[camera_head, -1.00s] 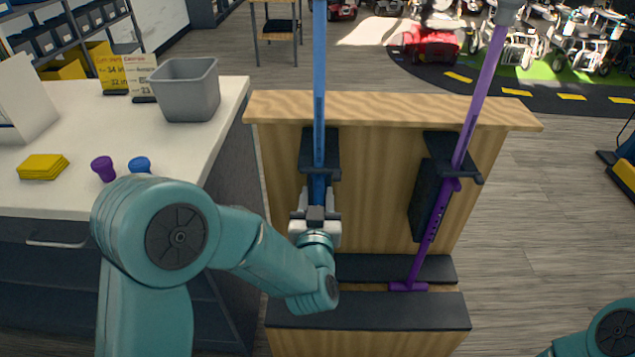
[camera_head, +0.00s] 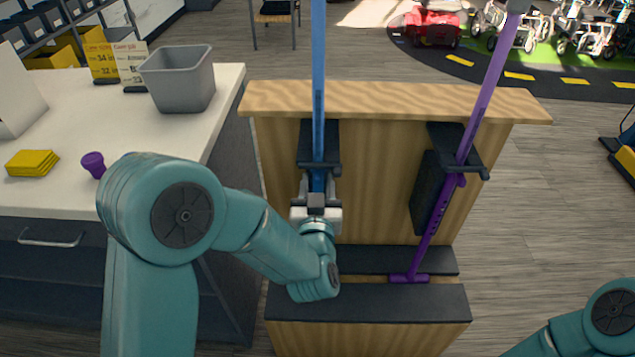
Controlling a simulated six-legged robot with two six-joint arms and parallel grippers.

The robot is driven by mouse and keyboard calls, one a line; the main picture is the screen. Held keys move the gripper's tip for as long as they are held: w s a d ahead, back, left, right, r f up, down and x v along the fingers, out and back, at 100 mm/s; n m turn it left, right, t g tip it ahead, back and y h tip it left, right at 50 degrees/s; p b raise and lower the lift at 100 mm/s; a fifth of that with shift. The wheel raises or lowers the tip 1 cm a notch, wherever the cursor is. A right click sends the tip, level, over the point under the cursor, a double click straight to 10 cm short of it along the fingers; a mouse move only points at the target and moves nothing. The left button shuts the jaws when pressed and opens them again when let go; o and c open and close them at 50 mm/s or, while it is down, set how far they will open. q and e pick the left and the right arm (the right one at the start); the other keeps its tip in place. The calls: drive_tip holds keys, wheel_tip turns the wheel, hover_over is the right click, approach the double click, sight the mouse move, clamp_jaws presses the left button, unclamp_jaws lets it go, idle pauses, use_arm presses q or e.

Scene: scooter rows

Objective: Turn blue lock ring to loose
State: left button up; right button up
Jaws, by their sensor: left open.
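A blue pole (camera_head: 318,60) stands upright in a black holder (camera_head: 306,152) on the wooden stand (camera_head: 375,150). My left gripper (camera_head: 318,194) is at the lower part of the blue pole, just below the holder, with its pale fingers on either side of it. The gripper is open. The blue lock ring cannot be made out; my gripper and wrist cover that part of the pole. My right gripper is outside the view; only part of my right arm shows at the lower right.
A purple pole (camera_head: 487,95) leans in the right holder. On the white counter (camera_head: 95,135) are a grey bin (camera_head: 180,80), yellow pads (camera_head: 32,163) and a purple knob (camera_head: 94,164). Black ledges (camera_head: 370,303) run along the stand's base. Open floor lies to the right.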

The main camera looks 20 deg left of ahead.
use_arm(q)
drive_tip(key=shift+s, duration=0.1)
clamp_jaws()
drive_tip(key=shift+d, duration=0.1)
drive_tip(key=n+y, duration=0.1)
drive_tip(key=d+n+g+y+b, duration=0.1)
drive_tip(key=y, duration=0.1)
drive_tip(key=w+n+g+y, duration=0.1)
drive_tip(key=shift+d+y, duration=0.25)
drive_tip(key=shift+y, duration=0.15)
drive_tip(key=shift+w+d+n+g+y+p, duration=0.2)
drive_tip(key=shift+w+d+n+g+y, duration=0.15)
drive_tip(key=shift+n+g+y, duration=0.9)
drive_tip(key=shift+w+d+n+g+y+p, duration=0.25)
drive_tip(key=shift+w+n+g+y, duration=0.15)
drive_tip(key=shift+n+g+y, duration=0.85)
drive_tip(key=shift+w+d+n+g+y+p, duration=0.15)
drive_tip(key=shift+w+d+n+g+y, duration=0.2)
drive_tip(key=shift+n+g+y, duration=0.85)
drive_tip(key=shift+w+g+h, duration=0.1)
drive_tip(key=shift+g+h, duration=0.2)
drive_tip(key=shift+g, duration=0.2)
